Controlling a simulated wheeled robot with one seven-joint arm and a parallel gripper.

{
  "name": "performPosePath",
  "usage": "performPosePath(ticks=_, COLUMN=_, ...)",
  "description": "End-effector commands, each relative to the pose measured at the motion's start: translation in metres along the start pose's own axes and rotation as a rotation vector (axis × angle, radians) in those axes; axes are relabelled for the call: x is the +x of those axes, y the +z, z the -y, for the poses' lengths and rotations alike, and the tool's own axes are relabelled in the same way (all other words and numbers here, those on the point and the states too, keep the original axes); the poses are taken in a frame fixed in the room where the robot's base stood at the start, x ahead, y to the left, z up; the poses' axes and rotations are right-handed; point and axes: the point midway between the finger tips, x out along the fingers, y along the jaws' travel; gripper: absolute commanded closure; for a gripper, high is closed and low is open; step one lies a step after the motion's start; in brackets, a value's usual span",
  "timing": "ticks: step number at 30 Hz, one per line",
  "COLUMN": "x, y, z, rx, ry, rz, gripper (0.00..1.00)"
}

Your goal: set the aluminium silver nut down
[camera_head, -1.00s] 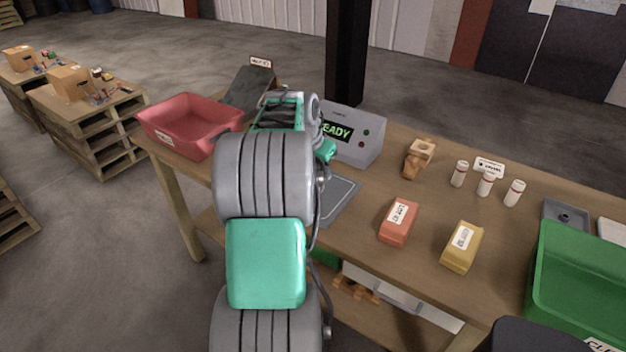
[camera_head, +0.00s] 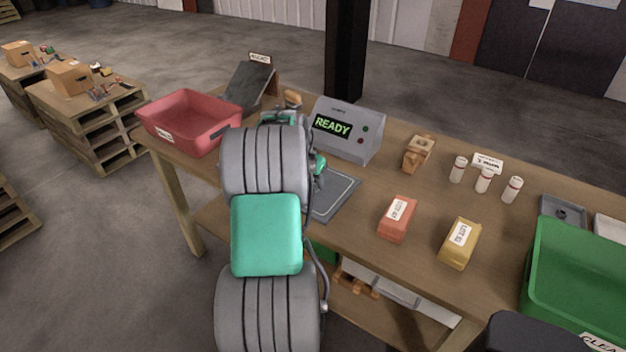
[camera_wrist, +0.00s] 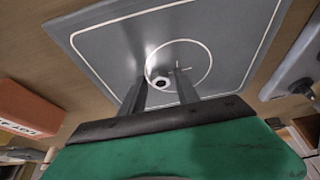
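The aluminium silver nut (camera_wrist: 160,82) shows in the wrist view as a small bright piece with a dark hole. It is between the two fingertips of my gripper (camera_wrist: 161,88), which appear shut on it. Behind it is the grey plate (camera_wrist: 105,45) with a white border, a white ring and a small cross; the nut appears inside the ring. I cannot tell whether the nut touches the plate. In the head view the plate (camera_head: 338,193) lies on the bench, partly covered by my arm, which also hides the nut and fingers.
A detector box (camera_head: 368,143) reading READY stands behind the plate. A red bin (camera_head: 185,105) and a dark chute (camera_head: 248,88) are at left. Orange (camera_head: 397,222) and yellow (camera_head: 458,248) blocks, a wooden piece (camera_head: 418,153), white bottles (camera_head: 484,181) and a green bin (camera_head: 575,270) are at right.

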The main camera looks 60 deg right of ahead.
Motion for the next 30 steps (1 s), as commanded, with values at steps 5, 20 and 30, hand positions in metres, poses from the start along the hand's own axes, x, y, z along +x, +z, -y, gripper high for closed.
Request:
performPosePath(ticks=5, x=0.000, y=0.000, z=0.000, rx=0.000, ry=0.000, rz=0.000, gripper=0.55)
performPosePath(ticks=20, x=-0.066, y=-0.002, z=0.001, rx=0.001, ry=-0.004, rz=-0.006, gripper=0.55)
performPosePath(ticks=30, x=-0.122, y=-0.001, z=0.000, rx=-0.001, ry=-0.001, rz=-0.001, gripper=0.55)
